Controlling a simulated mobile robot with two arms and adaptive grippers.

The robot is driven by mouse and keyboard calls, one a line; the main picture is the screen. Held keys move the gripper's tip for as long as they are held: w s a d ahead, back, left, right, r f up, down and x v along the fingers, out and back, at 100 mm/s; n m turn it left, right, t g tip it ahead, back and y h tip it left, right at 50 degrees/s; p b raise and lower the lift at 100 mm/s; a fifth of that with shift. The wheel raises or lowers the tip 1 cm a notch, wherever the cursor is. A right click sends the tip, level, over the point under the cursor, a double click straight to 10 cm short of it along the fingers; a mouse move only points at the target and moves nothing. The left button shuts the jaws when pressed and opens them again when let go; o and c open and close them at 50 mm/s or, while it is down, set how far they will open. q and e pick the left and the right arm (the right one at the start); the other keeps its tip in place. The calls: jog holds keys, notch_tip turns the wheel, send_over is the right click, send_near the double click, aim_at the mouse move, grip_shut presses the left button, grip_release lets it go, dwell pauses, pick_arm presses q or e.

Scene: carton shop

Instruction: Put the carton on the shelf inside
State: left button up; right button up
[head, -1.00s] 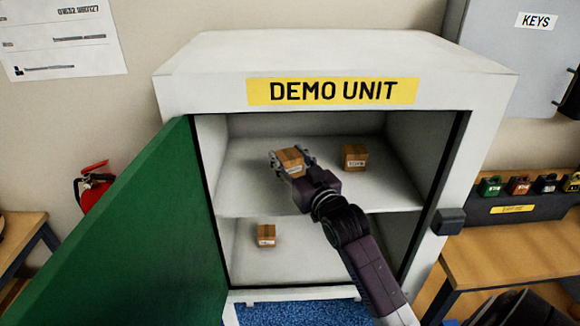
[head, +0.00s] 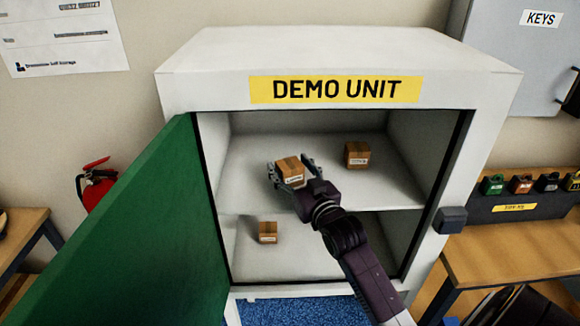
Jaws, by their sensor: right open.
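The demo unit (head: 184,95) is a white cabinet with its green door (head: 130,235) swung open to the left. My right gripper (head: 290,174) reaches inside, at the upper shelf (head: 385,190). Its fingers are open on either side of a small brown carton (head: 289,170), which sits at the shelf between them. I cannot tell whether the fingers touch it. A second carton (head: 357,154) stands on the same shelf to the right. A third carton (head: 267,232) stands in the lower compartment at the left. My left gripper is not in view.
The open door edge and the right frame with its latch block (head: 451,220) bound the opening. A fire extinguisher (head: 95,186) is at the left. A wooden bench (head: 510,250) with several coloured padlocks stands at the right, below a grey key cabinet (head: 515,60).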

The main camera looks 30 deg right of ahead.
jog(key=shift+s+r, duration=0.1)
jog(key=s+b, duration=0.1)
jog(key=s, duration=0.2)
jog(key=s+a+b, duration=0.1)
jog(key=s, duration=0.3)
jog(key=s+b, duration=0.1)
jog(key=s, duration=0.2)
jog(key=shift+s+a, duration=0.45)
jog(key=shift+s, duration=0.4)
